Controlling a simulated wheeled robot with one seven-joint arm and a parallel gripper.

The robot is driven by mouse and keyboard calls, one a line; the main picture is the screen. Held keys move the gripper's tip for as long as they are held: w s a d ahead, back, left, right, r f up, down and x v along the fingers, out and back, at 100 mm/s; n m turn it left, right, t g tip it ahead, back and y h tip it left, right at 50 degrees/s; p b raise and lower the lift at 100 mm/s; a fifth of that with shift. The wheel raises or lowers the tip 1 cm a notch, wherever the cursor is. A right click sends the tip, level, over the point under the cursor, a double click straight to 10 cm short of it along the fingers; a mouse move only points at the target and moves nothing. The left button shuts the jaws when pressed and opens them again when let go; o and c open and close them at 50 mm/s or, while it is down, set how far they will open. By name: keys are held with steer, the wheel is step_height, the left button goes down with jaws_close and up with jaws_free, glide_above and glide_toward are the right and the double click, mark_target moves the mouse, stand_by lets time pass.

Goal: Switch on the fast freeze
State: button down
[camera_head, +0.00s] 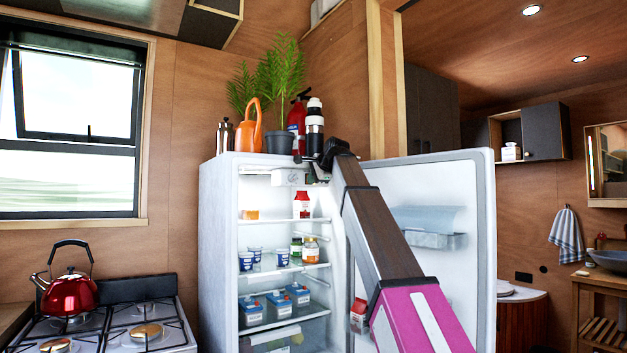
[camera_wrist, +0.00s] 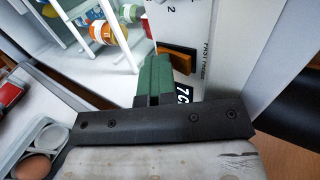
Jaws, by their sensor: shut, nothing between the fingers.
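The fridge (camera_head: 217,250) stands with its door (camera_head: 445,180) wide open to the right. Its white control panel shows inside at the top (camera_head: 289,178). In the wrist view the panel (camera_wrist: 192,18) carries an orange switch (camera_wrist: 178,52), a printed label that appears to read FAST FREEZE, and a dark display (camera_wrist: 184,93) partly hidden by my gripper. My gripper (camera_wrist: 158,62) is shut and empty, with its green fingertips close beside the orange switch. I cannot tell whether they touch it or which way it is set. In the head view my arm hides the switch.
Shelves inside hold blue-lidded tubs (camera_head: 277,304), yogurt cups (camera_head: 282,257) and a red-capped bottle (camera_head: 301,205). Eggs (camera_wrist: 36,165) sit in the door rack. An orange watering can (camera_head: 249,132) and a fire extinguisher (camera_head: 297,118) stand on top. A stove with a red kettle (camera_head: 70,294) is left.

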steer(key=shift+w+a+f+t, duration=0.1)
steer(key=shift+w+f+t, duration=0.1)
steer(key=shift+t, duration=0.1)
steer(key=shift+w+r, duration=0.1)
